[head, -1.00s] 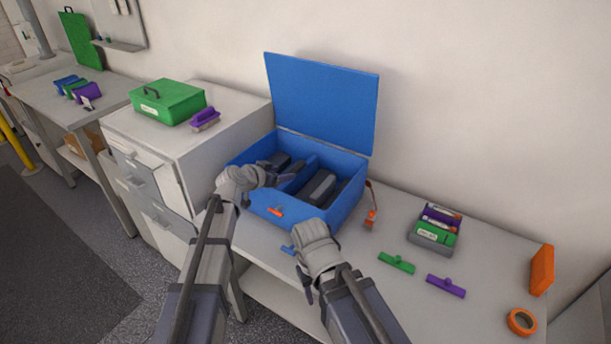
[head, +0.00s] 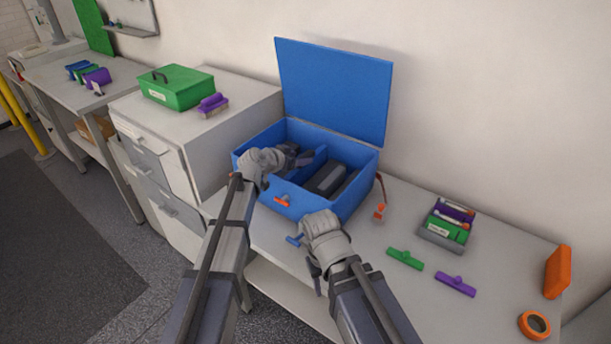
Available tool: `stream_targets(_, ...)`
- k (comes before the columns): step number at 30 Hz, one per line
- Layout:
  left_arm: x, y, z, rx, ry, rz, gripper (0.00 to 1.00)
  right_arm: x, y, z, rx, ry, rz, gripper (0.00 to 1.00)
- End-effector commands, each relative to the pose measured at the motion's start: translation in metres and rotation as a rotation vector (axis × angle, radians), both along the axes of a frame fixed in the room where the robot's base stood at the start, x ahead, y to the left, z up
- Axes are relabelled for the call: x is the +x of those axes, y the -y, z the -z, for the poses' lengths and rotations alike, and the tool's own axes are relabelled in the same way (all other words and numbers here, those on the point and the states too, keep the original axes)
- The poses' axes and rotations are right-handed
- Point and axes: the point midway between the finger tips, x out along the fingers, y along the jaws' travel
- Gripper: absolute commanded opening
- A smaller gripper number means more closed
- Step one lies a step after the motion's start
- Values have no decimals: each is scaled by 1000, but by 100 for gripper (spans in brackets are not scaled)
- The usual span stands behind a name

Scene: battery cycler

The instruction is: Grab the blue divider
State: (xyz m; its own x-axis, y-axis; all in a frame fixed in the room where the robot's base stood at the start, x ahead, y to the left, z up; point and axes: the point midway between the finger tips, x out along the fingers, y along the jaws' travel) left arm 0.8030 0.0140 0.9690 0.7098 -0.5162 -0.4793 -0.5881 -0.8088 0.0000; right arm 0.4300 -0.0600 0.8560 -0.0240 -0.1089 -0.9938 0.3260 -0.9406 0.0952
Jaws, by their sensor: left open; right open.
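A blue divider (head: 314,161) stands as a thin upright wall inside the open blue box (head: 300,208), between dark contents. My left gripper (head: 303,158) is open over the left part of the box, with its dark fingertips close to this divider; contact cannot be told. A small blue bar (head: 293,241) lies on the table in front of the box, partly hidden by my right arm. My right gripper (head: 313,272) is open and low in front of the box, its fingers partly hidden by its wrist.
Dark blocks (head: 327,180) fill part of the box; its lid (head: 335,90) stands open. A green bar (head: 405,259), a purple bar (head: 455,286), a small case (head: 440,238) and orange tape (head: 534,325) lie to the right. A green toolbox (head: 176,88) stands on the cabinet left.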

Motion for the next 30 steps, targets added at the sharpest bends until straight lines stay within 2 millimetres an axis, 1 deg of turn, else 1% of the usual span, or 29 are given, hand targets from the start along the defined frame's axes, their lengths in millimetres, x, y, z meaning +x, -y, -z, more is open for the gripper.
stream_targets(1, 9, 3, 10, 0, 0, 0, 66, 0, 0, 10, 0, 0, 0, 50)
stream_targets(6, 25, 13, 20, 0, 0, 0, 66, 0, 0, 20, 0, 0, 0, 50)
stream_targets(13, 26, 14, 18, 0, 0, -1, 66, 0, 0, 18, 0, 0, 0, 50)
stream_targets(14, 26, 14, 18, 0, 0, -1, 65, 0, 0, 18, 0, 0, 0, 50)
stream_targets(30, 25, 14, 18, 0, 0, 0, 4, 0, 0, 18, 0, 0, 0, 50)
